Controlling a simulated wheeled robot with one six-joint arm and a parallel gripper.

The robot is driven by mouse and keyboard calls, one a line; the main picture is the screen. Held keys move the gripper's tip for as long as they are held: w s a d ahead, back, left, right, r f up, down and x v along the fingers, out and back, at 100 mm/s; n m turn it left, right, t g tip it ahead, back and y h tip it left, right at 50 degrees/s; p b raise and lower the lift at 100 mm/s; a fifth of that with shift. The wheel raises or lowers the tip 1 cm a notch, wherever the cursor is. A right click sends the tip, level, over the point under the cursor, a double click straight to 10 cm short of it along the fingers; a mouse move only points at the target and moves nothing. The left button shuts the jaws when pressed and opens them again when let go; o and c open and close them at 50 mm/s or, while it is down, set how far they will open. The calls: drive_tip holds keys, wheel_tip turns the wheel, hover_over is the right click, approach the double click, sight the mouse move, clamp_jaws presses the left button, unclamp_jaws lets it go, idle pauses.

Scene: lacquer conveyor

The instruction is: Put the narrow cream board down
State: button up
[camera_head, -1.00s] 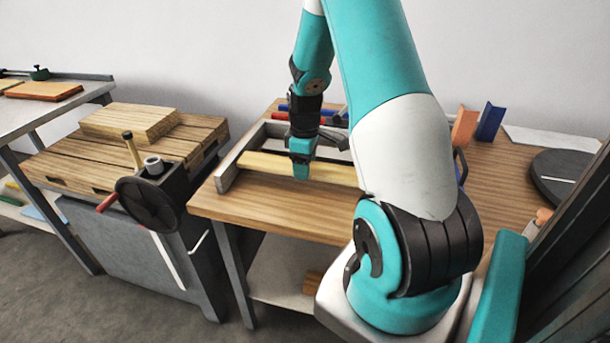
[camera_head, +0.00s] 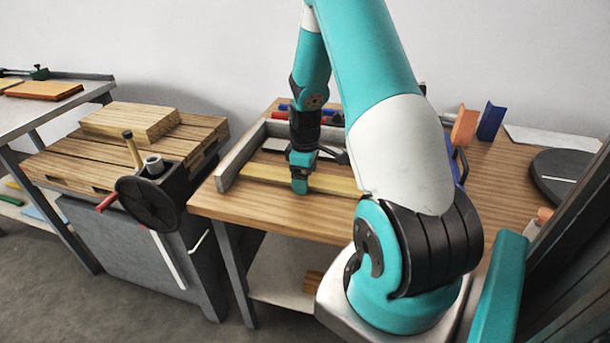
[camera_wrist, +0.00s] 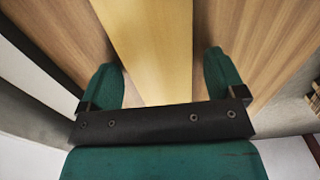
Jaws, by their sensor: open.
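The narrow cream board (camera_head: 262,173) lies flat, as far as I can tell, along the wooden bench top, its left end beside the grey frame. My gripper (camera_head: 300,187) is down over it, one finger on each side. In the wrist view the cream board (camera_wrist: 155,50) runs between the two green fingers of my gripper (camera_wrist: 163,80). The fingers are open, with gaps showing beside the board. My arm hides the board's right end in the head view.
A grey frame (camera_head: 239,157) stands on the wooden bench (camera_head: 225,203), left of and behind the board. Bookends, orange (camera_head: 464,126) and blue (camera_head: 491,121), and a dark round disc (camera_head: 568,174) stand to the right. A vise bench (camera_head: 62,165) with a wood block (camera_head: 130,120) is at left.

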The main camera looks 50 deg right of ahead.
wheel_tip(320, 180, up, 12)
drive_tip(key=w+a+r, duration=0.2)
drive_tip(key=a+r, duration=0.3)
drive_tip(key=a, duration=0.6)
drive_tip(key=s+a+r+n+y, duration=0.1)
drive_tip(key=s+a+r, duration=0.15)
drive_tip(key=a, duration=0.45)
drive_tip(key=s+a+r+t+y, duration=0.1)
drive_tip(key=s+a, duration=0.2)
drive_tip(key=a, duration=0.4)
drive_tip(key=s+a+r+n+y, duration=0.1)
drive_tip(key=s+a+r, duration=0.15)
drive_tip(key=a, duration=0.35)
drive_tip(key=s+a+g+y, duration=0.1)
drive_tip(key=s+a, duration=0.6)
drive_tip(key=s, duration=0.3)
drive_tip(key=shift+r, duration=0.45)
drive_tip(key=shift+r, duration=0.1)
wheel_tip(320, 180, up, 3)
drive_tip(key=p, duration=0.3)
drive_tip(key=shift+w, duration=0.1)
